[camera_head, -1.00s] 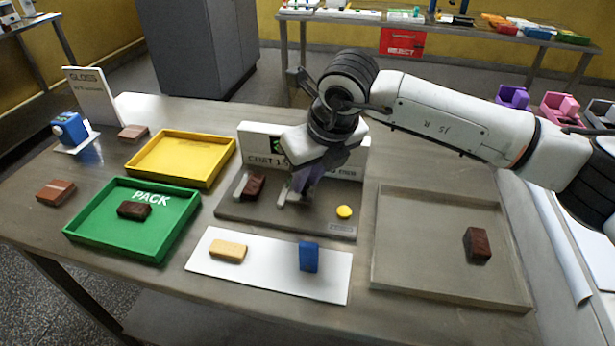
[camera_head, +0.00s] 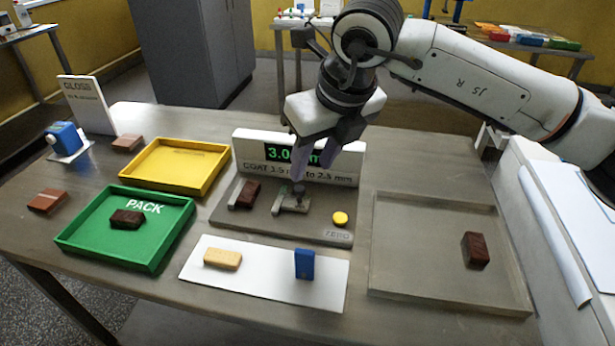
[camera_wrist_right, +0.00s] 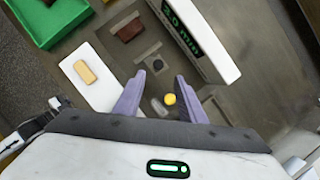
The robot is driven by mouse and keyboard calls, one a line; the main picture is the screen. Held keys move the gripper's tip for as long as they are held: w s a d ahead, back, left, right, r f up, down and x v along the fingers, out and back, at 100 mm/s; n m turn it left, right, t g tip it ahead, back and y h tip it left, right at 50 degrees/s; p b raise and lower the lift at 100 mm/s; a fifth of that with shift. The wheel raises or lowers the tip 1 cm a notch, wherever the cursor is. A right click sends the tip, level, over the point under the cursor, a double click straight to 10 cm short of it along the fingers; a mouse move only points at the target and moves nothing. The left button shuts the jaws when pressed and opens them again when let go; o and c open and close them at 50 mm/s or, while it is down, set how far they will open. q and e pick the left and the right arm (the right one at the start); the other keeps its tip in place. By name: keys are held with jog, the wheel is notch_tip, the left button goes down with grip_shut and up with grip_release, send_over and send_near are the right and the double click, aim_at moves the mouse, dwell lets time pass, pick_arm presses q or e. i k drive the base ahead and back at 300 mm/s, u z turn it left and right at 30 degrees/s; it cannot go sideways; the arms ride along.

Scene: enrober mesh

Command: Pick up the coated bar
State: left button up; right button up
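Several dark brown coated bars are in view. One bar (camera_head: 248,193) sits on the grey gauge plate (camera_head: 225,215), beside a metal jaw; it also shows in the right wrist view (camera_wrist_right: 130,29). Another bar (camera_head: 127,219) lies in the green PACK tray (camera_head: 152,256). A third bar (camera_head: 475,250) stands in the large grey tray (camera_head: 420,286). My right gripper (camera_head: 312,170) is open and empty above the gauge's slide and dark knob (camera_head: 298,190). Its two lilac fingers are apart in the right wrist view (camera_wrist_right: 159,76). My left gripper is not in view.
The gauge display (camera_head: 285,154) reads about 3.0, partly hidden by my fingers. A yellow tray (camera_head: 180,188), a yellow button (camera_head: 340,218), and a white mat (camera_head: 240,278) with a tan bar (camera_head: 222,258) and blue block (camera_head: 304,264) stand nearby. Lighter brown bars lie at left.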

aim_at(247, 196)
jog(key=k, duration=1)
